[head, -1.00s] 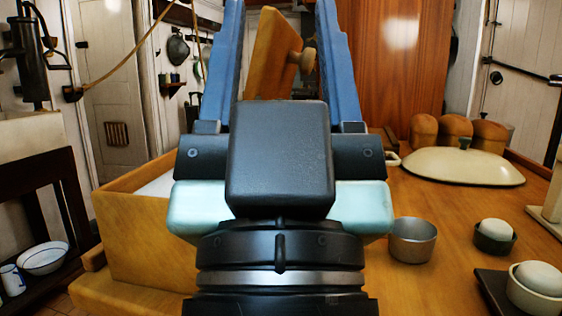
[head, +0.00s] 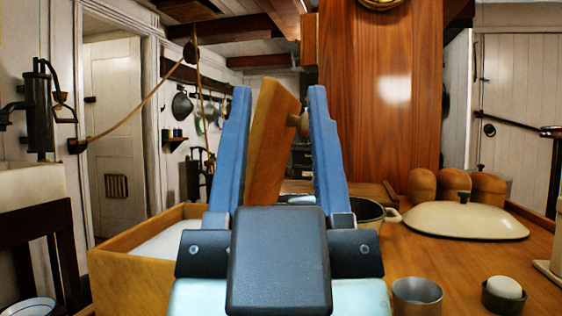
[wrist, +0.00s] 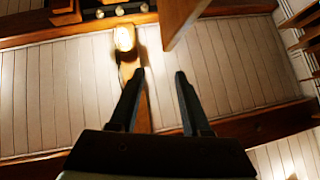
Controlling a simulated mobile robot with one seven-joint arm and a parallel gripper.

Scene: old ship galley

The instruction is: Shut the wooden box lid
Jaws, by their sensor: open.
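The wooden box (head: 135,275) stands at the left end of the counter, with pale white contents showing inside. Its lid (head: 268,150) is raised, a steep, slightly tilted wooden panel with a round knob (head: 296,122) on its right side. My gripper (head: 279,92) is open and empty, its two blue fingers pointing up. In the head view the lid shows between the fingers, and the right finger partly covers the knob. I cannot tell whether the fingers touch it. My gripper's dark fingers (wrist: 160,74) also show apart in the wrist view. My wrist hides the lid's lower edge.
On the counter to the right are a metal cup (head: 417,297), an egg in a dark cup (head: 504,287), a large cream cover (head: 465,222) and several wooden canisters (head: 422,186). A dark pot (head: 368,213) stands behind my gripper. A tall wooden cabinet (head: 385,100) rises behind.

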